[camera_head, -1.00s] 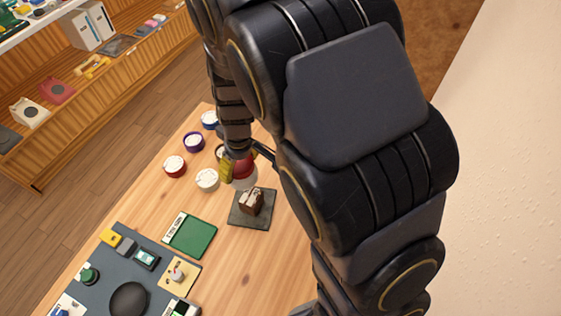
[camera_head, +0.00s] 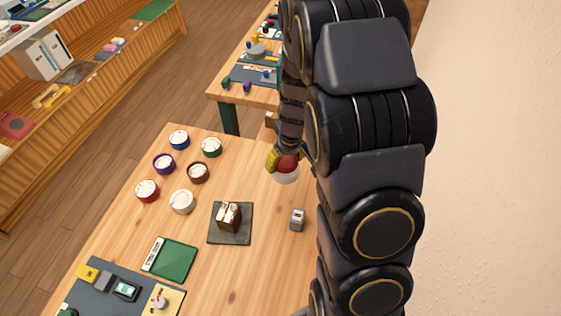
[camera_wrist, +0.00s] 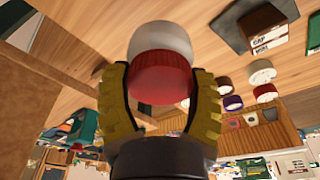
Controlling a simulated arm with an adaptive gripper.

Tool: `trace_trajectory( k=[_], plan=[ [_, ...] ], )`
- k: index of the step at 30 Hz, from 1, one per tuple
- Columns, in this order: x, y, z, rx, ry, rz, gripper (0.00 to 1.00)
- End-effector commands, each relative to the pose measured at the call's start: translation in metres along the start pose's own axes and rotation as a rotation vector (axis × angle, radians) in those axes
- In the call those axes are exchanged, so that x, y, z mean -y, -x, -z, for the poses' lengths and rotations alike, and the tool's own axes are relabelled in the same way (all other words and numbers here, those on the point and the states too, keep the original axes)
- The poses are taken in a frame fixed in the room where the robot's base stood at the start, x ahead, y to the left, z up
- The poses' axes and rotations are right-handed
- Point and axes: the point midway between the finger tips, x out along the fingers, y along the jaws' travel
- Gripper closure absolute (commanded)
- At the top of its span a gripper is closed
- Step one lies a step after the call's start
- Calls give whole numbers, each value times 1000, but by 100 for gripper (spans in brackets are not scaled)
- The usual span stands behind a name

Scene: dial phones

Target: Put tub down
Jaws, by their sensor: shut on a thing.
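The tub (camera_head: 286,168) is red on one part and white on the other. My gripper (camera_head: 273,161) is shut on it, with its yellow fingers at the red part. The wrist view shows the tub (camera_wrist: 161,65) between the two yellow fingers of my gripper (camera_wrist: 161,90), its white end pointing away. In the head view the tub appears over the right part of the wooden table (camera_head: 262,260), beside my arm. I cannot tell whether its white end touches the table.
Several round dials, including a brown one (camera_head: 198,172) and a green one (camera_head: 212,147), stand to the left. Bare wood lies between the dials and the tub.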

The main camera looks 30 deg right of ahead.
Motion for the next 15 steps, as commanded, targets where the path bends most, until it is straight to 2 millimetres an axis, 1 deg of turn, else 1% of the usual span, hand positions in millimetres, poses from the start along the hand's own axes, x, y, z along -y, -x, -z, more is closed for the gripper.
trace_trajectory(
  k=[1,3,9,12,15],
  plan=[
    [-5,-7,11,-3,0,-4,73],
    [-9,-17,21,1,1,-1,73],
    [-18,-51,38,0,0,-1,73],
    [-22,-63,45,0,0,-1,73],
    [-23,-69,49,0,0,-2,73]
  ],
)
